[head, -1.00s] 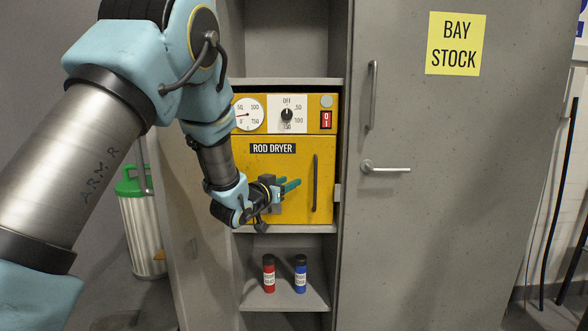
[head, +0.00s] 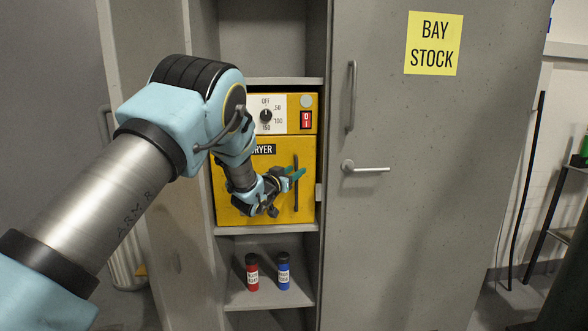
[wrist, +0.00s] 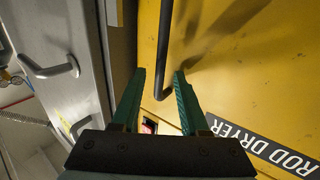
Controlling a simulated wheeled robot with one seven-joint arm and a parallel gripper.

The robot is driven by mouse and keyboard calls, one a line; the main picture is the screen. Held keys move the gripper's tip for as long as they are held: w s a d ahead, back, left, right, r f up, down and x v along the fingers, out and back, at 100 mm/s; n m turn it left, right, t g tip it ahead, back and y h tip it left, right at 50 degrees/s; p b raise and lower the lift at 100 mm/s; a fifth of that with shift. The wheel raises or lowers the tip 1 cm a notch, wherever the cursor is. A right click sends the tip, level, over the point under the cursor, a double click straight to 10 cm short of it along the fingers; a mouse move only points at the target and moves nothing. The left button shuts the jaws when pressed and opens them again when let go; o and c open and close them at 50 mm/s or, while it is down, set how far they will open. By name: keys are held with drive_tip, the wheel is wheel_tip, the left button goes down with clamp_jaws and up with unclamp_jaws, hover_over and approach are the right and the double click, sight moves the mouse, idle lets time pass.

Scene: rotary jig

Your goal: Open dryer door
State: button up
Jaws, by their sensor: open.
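The yellow rod dryer (head: 235,200) sits on a cabinet shelf, its door (head: 270,205) closed. The black vertical bar handle (head: 296,200) is near the door's right edge. My gripper (head: 293,173) is in front of the door at the handle's upper half, its green fingers pointing right. In the wrist view the open fingers (wrist: 158,75) appear on either side of the handle (wrist: 166,45), with one end of the bar showing between them. I cannot tell whether they touch it. My arm hides the dryer's left part and part of the label (wrist: 270,148).
A grey cabinet door (head: 410,230) with a lever handle (head: 365,168) and a tall pull handle (head: 351,95) stands right of the dryer. A red bottle (head: 252,275) and a blue bottle (head: 284,272) stand on the shelf below.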

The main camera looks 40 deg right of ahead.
drive_tip(key=shift+d, duration=0.1)
clamp_jaws()
idle(0.3)
idle(1.1)
